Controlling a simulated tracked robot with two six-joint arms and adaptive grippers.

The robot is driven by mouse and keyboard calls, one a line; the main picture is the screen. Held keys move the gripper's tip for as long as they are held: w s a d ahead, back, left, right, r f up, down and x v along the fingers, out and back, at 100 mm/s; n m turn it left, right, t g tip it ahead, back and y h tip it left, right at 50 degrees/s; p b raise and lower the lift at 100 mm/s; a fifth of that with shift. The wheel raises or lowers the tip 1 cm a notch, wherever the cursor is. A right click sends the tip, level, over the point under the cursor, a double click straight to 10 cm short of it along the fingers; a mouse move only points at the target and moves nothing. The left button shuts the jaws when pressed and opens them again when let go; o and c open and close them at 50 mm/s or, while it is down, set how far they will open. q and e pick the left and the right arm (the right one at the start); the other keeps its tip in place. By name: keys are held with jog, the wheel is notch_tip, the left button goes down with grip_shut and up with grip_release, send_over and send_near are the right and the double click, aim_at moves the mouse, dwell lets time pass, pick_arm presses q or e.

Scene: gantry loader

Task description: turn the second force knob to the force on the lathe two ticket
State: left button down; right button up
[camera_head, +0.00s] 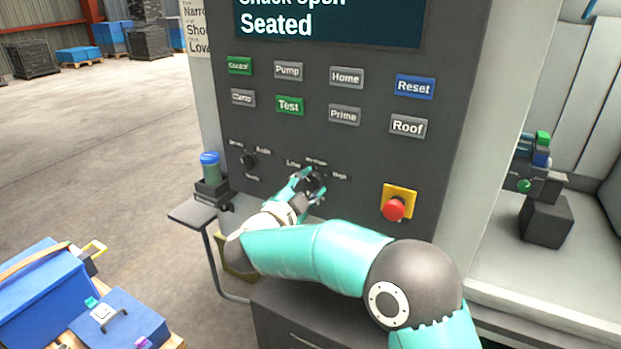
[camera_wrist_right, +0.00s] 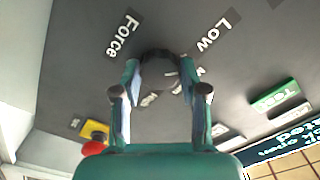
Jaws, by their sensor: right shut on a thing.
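A dark round force knob (camera_head: 316,182) sits on the grey control panel (camera_head: 290,135), with labels Low, a blurred middle one and High around it. My right gripper (camera_head: 303,186) is shut on this knob. In the right wrist view the knob (camera_wrist_right: 158,66) lies between the two teal fingers, below the word Force and beside Low. I cannot tell where its pointer stands. A paper ticket (camera_head: 196,28) at the panel's upper left edge is cut off at the top; it reads partly Narro, Sho and Low. My left gripper is not in view.
Another selector knob (camera_head: 249,160) is left of the gripper. Several buttons are above, under a screen (camera_head: 330,20) reading Seated. A red emergency stop (camera_head: 394,208) is right of my gripper. A blue-capped item (camera_head: 210,168) stands on a side shelf. Blue boxes (camera_head: 45,290) lie lower left.

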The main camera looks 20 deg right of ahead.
jog(key=shift+a+f+n+p, duration=0.15)
jog(key=shift+f+n+p, duration=0.25)
jog(key=shift+n, duration=0.6)
jog(key=o, duration=1.1)
jog(key=shift+w, duration=0.1)
jog(key=shift+o, duration=0.2)
jog(key=shift+r, duration=0.15)
jog(key=shift+r, duration=0.1)
jog(key=v, duration=1.2)
